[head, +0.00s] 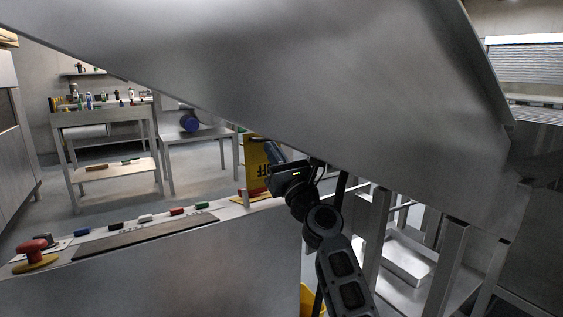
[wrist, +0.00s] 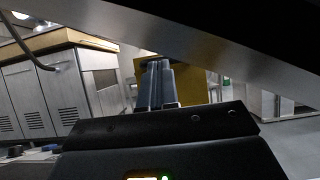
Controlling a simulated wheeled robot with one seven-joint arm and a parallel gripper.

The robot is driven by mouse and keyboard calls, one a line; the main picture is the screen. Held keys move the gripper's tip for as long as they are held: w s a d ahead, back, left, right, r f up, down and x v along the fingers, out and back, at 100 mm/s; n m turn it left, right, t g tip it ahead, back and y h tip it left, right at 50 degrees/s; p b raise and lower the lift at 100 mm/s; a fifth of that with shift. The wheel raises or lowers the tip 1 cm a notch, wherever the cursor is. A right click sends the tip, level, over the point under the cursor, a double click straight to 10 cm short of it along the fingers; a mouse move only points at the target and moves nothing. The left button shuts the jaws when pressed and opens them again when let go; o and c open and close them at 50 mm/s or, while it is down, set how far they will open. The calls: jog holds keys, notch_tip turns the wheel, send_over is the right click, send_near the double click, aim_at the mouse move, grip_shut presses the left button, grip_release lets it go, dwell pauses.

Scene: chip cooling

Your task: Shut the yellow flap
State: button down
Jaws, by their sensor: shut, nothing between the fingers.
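The yellow flap (head: 254,170) stands upright at the far right end of the control panel, with dark lettering on its face. My gripper (head: 267,149) is shut and empty, close to the flap and overlapping its right side in the head view. In the wrist view the shut fingers (wrist: 157,66) point at the yellow flap (wrist: 190,82), which fills the area behind and right of them. I cannot tell whether the fingers touch it. The gripper and the large metal sheet hide part of the flap.
A large slanted metal sheet (head: 300,70) hangs just above my arm. The panel top carries a red mushroom button (head: 32,246) and several small coloured buttons. A metal frame (head: 450,255) stands to the right of my arm. Tables (head: 100,118) stand behind.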

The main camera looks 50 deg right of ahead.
aim_at(262, 157)
jog(key=shift+w+d+r, duration=0.1)
jog(key=shift+w+r, duration=0.05)
jog(key=shift+w, duration=0.1)
jog(key=x, duration=0.4)
jog(key=shift+w+d+f, duration=0.15)
jog(key=shift+w+f, duration=0.05)
jog(key=shift+w, duration=0.35)
